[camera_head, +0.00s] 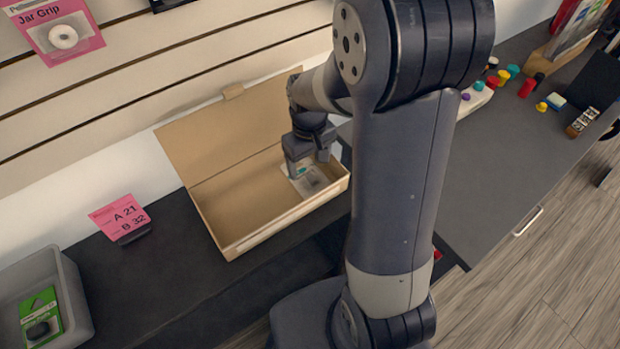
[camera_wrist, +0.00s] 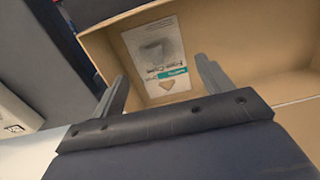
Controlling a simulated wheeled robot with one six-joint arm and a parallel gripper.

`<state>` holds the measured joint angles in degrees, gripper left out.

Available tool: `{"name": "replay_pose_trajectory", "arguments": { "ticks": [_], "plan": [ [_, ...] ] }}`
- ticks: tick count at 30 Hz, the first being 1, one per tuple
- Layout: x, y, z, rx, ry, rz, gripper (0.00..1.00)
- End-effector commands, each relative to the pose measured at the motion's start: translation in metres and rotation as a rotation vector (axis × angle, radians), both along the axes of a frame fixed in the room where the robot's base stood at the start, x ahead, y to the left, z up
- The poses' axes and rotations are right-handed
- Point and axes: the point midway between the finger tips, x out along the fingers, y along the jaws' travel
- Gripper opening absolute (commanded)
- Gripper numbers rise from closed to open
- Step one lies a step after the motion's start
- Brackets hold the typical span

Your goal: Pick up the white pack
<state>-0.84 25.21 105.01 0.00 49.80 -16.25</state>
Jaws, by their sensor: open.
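The white pack (camera_wrist: 158,62) lies in the cardboard box (camera_wrist: 235,52), close to one end wall. It has a teal strip, some printing and a grey shape. In the head view the pack (camera_head: 311,181) shows at the right end of the open box (camera_head: 228,245), partly hidden by my gripper. My gripper (camera_head: 305,172) is over that end of the box, pointing down. In the wrist view my gripper (camera_wrist: 160,88) is open, with its two fingers apart and the pack seen between and beyond them. I cannot tell how far the fingertips are above it.
The box lid (camera_head: 215,140) stands open at the back. A pink sign (camera_head: 120,217) and a grey bin (camera_head: 72,290) with a green pack (camera_head: 41,317) are left. Several small coloured items stand right; the grey counter (camera_head: 500,170) before them is clear.

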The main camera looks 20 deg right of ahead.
Motion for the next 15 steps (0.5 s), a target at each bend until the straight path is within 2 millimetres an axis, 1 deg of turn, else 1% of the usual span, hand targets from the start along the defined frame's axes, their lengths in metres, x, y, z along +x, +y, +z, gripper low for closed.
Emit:
{"name": "replay_pose_trajectory", "arguments": {
  "ticks": [1,5,7,15],
  "plan": [
    [-0.001,0.0,-0.005,0.0,0.003,0.0,0.75],
    [0.0,-0.001,-0.012,-0.001,0.002,0.0,0.75],
    [0.001,-0.001,-0.02,0.0,0.004,0.0,0.75],
    [0.005,-0.004,-0.055,0.0,0.003,0.0,0.75]
  ]
}}
